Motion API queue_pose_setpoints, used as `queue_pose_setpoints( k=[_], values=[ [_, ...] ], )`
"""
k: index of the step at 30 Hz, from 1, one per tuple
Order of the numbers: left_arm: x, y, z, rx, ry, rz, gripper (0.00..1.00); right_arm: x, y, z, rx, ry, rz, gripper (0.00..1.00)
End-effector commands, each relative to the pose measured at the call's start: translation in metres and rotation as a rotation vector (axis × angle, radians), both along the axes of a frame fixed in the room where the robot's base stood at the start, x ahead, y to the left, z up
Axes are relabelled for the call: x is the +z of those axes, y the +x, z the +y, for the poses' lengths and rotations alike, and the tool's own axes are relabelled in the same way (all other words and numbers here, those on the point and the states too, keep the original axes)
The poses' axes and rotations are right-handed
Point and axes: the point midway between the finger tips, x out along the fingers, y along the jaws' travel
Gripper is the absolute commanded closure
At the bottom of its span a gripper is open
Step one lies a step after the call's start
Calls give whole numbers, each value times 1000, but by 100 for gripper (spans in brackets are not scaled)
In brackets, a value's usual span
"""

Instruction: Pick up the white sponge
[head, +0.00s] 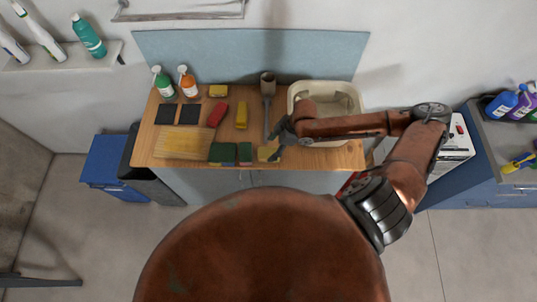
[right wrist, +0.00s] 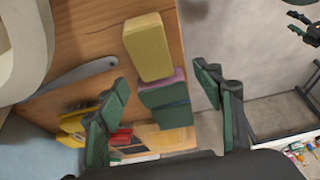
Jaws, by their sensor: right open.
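No clearly white sponge shows. A pale yellow sponge-like block (head: 266,154) lies at the counter's front edge, partly covered by my right gripper (head: 281,140). In the right wrist view, a pale yellow block (right wrist: 148,48) lies just beyond the open fingers of my right gripper (right wrist: 162,84), with nothing held. Beside it is a green block with a purple top (right wrist: 165,97). In the head view, dark green blocks (head: 222,152) lie left of the pale one. My left gripper is not seen in the head view.
The wooden counter (head: 300,158) holds a red brush (head: 217,114), yellow blocks (head: 241,115), dark squares (head: 166,114), a ridged board (head: 185,143), spray bottles (head: 188,82) and a long-handled brush (head: 267,85). A pale basin (head: 340,100) stands behind my right arm.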

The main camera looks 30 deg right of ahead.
Motion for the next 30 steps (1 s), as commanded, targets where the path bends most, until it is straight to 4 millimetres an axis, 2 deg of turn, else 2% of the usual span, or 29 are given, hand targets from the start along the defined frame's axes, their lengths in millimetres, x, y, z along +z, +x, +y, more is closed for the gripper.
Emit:
queue_pose_setpoints(
  k=[3, 11, 21, 30],
  values=[
    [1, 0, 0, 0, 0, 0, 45, -2, 2, -7, -7, -5, 7, 39],
    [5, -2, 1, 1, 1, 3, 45, -27, 7, 0, -8, -5, 8, 39],
    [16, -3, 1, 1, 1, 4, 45, -69, 16, 7, -8, -6, 6, 39],
    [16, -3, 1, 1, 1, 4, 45, -74, 16, 8, -6, -7, 5, 39]
  ],
)
